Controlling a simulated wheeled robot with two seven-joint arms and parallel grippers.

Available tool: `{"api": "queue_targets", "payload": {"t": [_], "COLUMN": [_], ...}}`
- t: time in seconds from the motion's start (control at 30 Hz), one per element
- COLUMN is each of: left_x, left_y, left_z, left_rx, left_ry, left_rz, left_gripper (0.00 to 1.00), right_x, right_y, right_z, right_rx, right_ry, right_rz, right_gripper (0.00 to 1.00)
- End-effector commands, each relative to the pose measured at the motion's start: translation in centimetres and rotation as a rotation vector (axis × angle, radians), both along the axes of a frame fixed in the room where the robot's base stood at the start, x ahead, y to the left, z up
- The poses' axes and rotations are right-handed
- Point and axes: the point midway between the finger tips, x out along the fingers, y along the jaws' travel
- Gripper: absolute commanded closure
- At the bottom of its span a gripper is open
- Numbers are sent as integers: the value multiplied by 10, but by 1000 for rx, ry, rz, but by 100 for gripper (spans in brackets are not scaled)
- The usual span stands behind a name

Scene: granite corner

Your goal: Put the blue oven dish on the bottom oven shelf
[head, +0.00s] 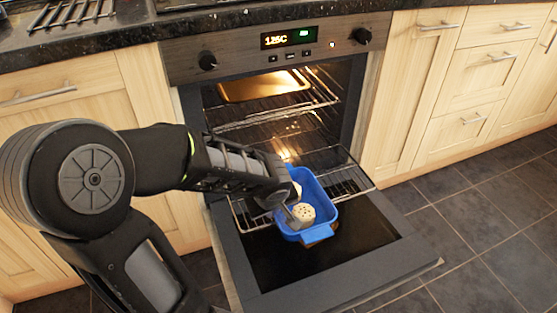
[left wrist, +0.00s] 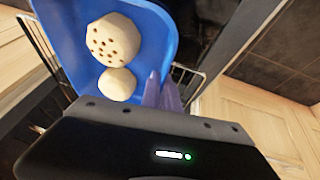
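The blue oven dish (head: 323,192) holds two pale round dough-like pieces, one with dark spots; it also shows in the left wrist view (left wrist: 155,35). It is over the pulled-out lower wire shelf (head: 352,178), above the open oven door. I cannot tell whether it rests on the shelf. My left gripper (head: 291,212) is at the dish's left side. In the left wrist view its fingers (left wrist: 162,93) are close together with the dish's rim between them. The oven (head: 180,65) is open and lit inside. My right gripper is not in view.
A metal tray (head: 262,88) sits high in the oven, with a wire rack (head: 285,115) below it. The lowered door (head: 395,255) juts out over the dark tiled floor. Wooden cupboards flank the oven. A granite worktop (head: 130,30) runs above. The floor at right is clear.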

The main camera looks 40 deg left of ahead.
Motion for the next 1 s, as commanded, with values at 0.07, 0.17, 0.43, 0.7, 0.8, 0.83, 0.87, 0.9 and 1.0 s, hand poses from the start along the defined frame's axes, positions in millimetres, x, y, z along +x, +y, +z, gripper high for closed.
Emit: {"api": "queue_targets", "payload": {"t": [0.07, 0.17, 0.43, 0.7, 0.8, 0.83, 0.87, 0.9, 1.0], "left_x": [8, 20, 70, 119, 129, 131, 132, 133, 134], "left_y": [6, 16, 62, 104, 113, 114, 116, 117, 118], "left_z": [2, 1, 2, 1, 1, 1, 2, 2, 2], "left_rx": [1, 1, 1, 2, 2, 2, 1, 1, 1], "left_ry": [-5, -4, -4, -7, -6, -6, -6, -6, -6], "left_rz": [2, 0, 2, 3, 1, 1, 2, 2, 1], "left_gripper": [100, 100, 100, 100, 100, 100, 100, 100, 100], "right_x": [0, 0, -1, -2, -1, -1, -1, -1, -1], "right_y": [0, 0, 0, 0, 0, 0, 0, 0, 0], "right_z": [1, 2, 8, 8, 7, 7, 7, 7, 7], "right_rx": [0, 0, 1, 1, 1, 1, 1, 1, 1], "right_ry": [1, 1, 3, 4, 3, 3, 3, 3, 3], "right_rz": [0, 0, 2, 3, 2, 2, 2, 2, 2], "right_gripper": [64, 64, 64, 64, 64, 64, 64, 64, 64]}}
